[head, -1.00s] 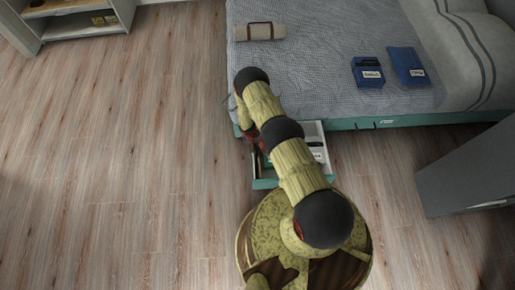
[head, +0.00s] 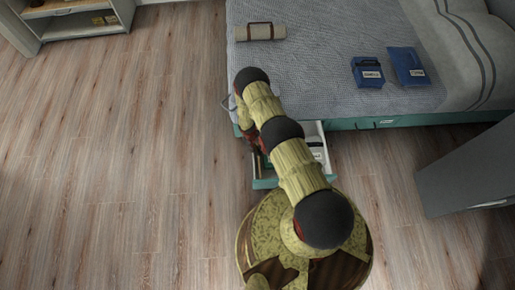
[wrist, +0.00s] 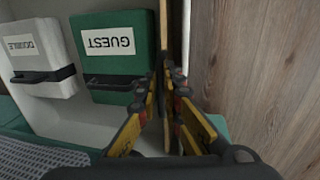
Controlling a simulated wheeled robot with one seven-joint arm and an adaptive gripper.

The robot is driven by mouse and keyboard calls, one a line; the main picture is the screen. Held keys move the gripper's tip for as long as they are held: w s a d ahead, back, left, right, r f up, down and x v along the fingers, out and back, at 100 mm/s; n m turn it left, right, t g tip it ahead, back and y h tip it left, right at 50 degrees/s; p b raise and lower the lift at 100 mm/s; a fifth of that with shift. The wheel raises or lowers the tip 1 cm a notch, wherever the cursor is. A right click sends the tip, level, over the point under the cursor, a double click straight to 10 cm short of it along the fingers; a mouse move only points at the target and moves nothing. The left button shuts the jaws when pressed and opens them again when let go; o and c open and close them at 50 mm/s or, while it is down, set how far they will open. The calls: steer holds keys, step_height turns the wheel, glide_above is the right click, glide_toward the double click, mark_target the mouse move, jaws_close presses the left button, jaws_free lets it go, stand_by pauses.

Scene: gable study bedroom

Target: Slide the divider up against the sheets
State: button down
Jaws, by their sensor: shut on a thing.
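In the wrist view, a green pack of sheets labelled GUEST (wrist: 112,62) and a white pack labelled DOUBLE (wrist: 38,65) lie side by side in the open drawer, each with a dark strap handle. A thin upright divider (wrist: 164,32) stands just right of the green pack. In the head view my arm hides the gripper and much of the drawer (head: 265,184).
The drawer sticks out from under the bed (head: 300,80). A rolled mat (head: 260,32) and two blue packs (head: 368,72) (head: 408,66) lie on the bed. A grey cabinet (head: 465,175) stands at right. The wooden floor (head: 120,160) at left is clear.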

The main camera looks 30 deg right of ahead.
steer(key=s+d+p, duration=0.1)
steer(key=d, duration=0.2)
steer(key=s+d+p, duration=0.1)
steer(key=d, duration=0.1)
steer(key=s+d+p, duration=0.1)
steer(key=d, duration=0.2)
steer(key=shift+s+d, duration=0.35)
steer(key=c, duration=2)
jaws_free()
steer(key=shift+o, duration=0.4)
step_height(320, 180, up, 12)
steer(key=a, duration=0.2)
steer(key=shift+w+f, duration=0.15)
steer(key=shift+w, duration=0.3)
